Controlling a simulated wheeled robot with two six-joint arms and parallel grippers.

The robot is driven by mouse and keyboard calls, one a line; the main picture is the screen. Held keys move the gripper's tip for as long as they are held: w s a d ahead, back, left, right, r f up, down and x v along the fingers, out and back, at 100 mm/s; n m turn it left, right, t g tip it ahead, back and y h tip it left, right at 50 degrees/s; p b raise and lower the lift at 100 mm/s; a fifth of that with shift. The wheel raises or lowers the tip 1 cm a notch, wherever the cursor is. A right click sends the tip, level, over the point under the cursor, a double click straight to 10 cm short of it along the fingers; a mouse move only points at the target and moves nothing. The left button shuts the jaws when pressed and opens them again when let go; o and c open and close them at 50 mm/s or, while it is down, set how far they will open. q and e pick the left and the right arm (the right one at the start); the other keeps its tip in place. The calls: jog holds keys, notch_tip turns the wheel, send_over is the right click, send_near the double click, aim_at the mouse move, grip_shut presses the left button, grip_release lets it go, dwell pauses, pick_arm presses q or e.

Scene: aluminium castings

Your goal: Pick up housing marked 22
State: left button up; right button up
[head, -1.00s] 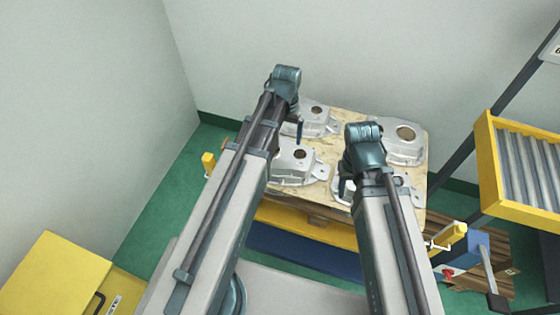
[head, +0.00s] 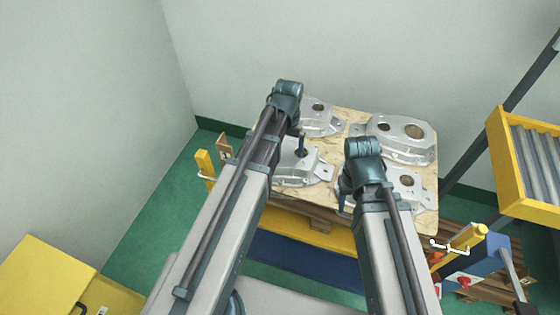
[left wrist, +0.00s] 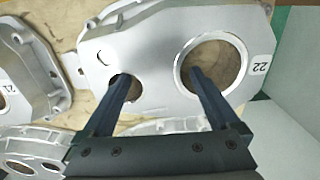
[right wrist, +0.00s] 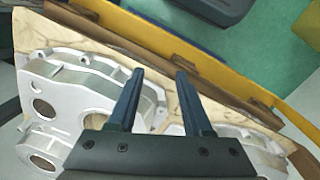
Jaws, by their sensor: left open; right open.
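The housing marked 22 (left wrist: 155,38) is a grey casting with one small and one large round hole. Its white label reads 22 in the left wrist view. In the head view it appears to be the front-left casting (head: 300,172), partly hidden by my left arm. My left gripper (left wrist: 160,75) is open and empty, its fingers over the two holes; contact or depth cannot be told. It also shows in the head view (head: 301,145). My right gripper (right wrist: 160,73) is open and empty near the front edge, beside another casting (right wrist: 75,75).
A housing labelled 21 (left wrist: 30,50) lies beside it. Other castings stand behind, including a two-hole one (head: 400,150) at the back right. All rest on a wooden board (head: 350,117). A yellow-framed roller conveyor (head: 495,150) is at the right, walls behind and left.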

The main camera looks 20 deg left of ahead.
pick_arm(q)
jog(key=shift+f+b, duration=0.5)
jog(key=shift+f, duration=0.45)
jog(key=shift+r, duration=0.15)
jog(key=shift+c, duration=0.3)
grip_shut()
